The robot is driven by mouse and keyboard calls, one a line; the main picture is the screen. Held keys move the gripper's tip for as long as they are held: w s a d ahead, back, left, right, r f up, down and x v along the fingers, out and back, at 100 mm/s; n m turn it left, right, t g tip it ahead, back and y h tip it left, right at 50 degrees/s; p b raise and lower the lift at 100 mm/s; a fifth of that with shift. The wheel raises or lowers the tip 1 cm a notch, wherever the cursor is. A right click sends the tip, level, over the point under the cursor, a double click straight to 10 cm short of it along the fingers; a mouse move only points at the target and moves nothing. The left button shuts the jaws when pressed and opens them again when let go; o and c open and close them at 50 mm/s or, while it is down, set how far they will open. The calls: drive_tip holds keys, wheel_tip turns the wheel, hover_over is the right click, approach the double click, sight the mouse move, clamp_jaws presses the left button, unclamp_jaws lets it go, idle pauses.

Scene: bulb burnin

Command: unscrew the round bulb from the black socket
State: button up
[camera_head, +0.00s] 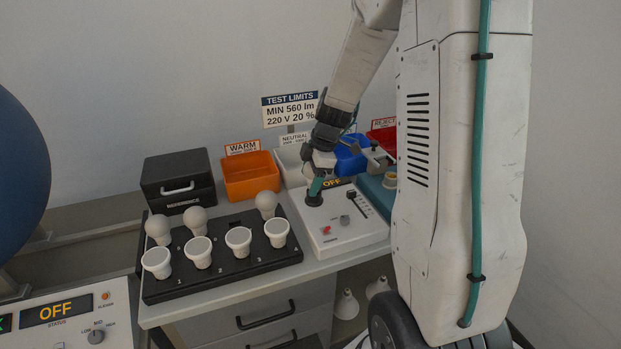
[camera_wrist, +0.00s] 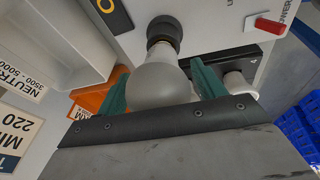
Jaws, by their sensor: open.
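In the wrist view the round frosted bulb (camera_wrist: 160,88) sits in the black socket (camera_wrist: 164,30) on the white test panel. My gripper (camera_wrist: 157,76) is open, with one teal finger on each side of the bulb. A small gap seems to show on the right; contact on the left is hard to tell. In the head view my gripper (camera_head: 316,186) is over the black socket (camera_head: 313,201), and it hides the bulb.
A black tray (camera_head: 222,276) with several bulbs stands left of the test panel (camera_head: 333,246). Behind are a black reference box (camera_head: 178,181), an orange WARM bin (camera_head: 250,176), a white NEUTRAL bin (camera_head: 291,160), a blue bin (camera_head: 350,158) and a red reject bin (camera_head: 383,139).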

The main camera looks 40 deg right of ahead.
drive_tip(key=m, duration=0.2)
drive_tip(key=m+h, duration=0.1)
drive_tip(key=m, duration=0.3)
drive_tip(key=shift+w+d+t+h, duration=0.2)
drive_tip(key=shift+w+t+h, duration=0.1)
drive_tip(key=m, duration=0.2)
drive_tip(key=m+h, duration=0.1)
drive_tip(key=m, duration=0.4)
drive_tip(key=shift+w+d+h, duration=0.3)
drive_tip(key=shift+w+h, duration=0.05)
drive_tip(key=shift+h, duration=0.05)
drive_tip(key=c, duration=0.9)
